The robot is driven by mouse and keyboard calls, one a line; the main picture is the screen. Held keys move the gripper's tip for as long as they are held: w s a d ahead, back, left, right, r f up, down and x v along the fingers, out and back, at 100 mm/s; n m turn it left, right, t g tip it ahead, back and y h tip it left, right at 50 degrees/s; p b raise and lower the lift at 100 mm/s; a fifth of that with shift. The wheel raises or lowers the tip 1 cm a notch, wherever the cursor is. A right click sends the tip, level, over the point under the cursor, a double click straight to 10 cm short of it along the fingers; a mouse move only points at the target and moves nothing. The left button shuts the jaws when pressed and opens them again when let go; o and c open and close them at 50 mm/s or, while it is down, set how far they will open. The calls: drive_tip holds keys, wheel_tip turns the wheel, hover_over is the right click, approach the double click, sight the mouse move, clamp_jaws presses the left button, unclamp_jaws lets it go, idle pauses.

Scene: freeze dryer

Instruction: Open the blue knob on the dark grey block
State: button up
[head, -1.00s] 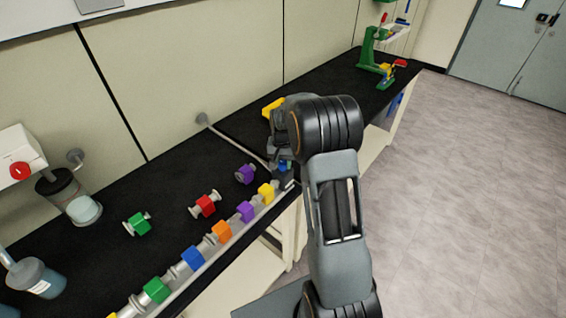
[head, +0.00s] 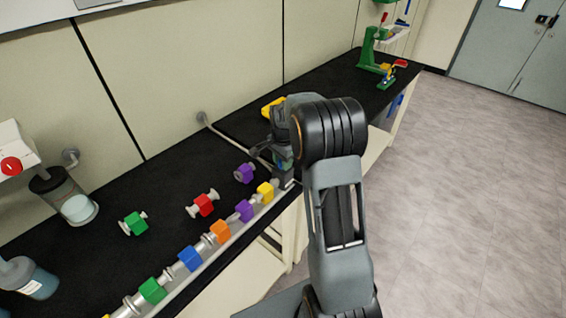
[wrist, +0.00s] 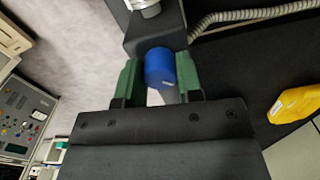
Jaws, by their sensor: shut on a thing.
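The blue knob (wrist: 160,68) is a short blue cylinder on the dark grey block (wrist: 152,32) in the wrist view. My gripper (wrist: 159,76) has its two green fingers on either side of the knob and is shut on it. In the head view my gripper (head: 280,160) is at the front edge of the bench, over the dark grey block (head: 284,181). There the knob is mostly hidden by the fingers and wrist.
A row of coloured valves, with the yellow one (head: 265,192) nearest, runs along the bench front edge. A purple valve (head: 244,173) and a red valve (head: 204,205) stand behind it. A yellow object (head: 272,106) lies beyond my gripper. A grey hose (wrist: 255,14) runs beside the block.

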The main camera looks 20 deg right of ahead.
drive_tip(key=m+b, duration=0.1)
drive_tip(key=m, duration=0.4)
drive_tip(key=shift+m, duration=2.3)
drive_tip(key=o, duration=0.9)
wheel_tip(320, 180, up, 14)
drive_tip(key=shift+f+b, duration=0.1)
drive_tip(key=shift+b, duration=0.5)
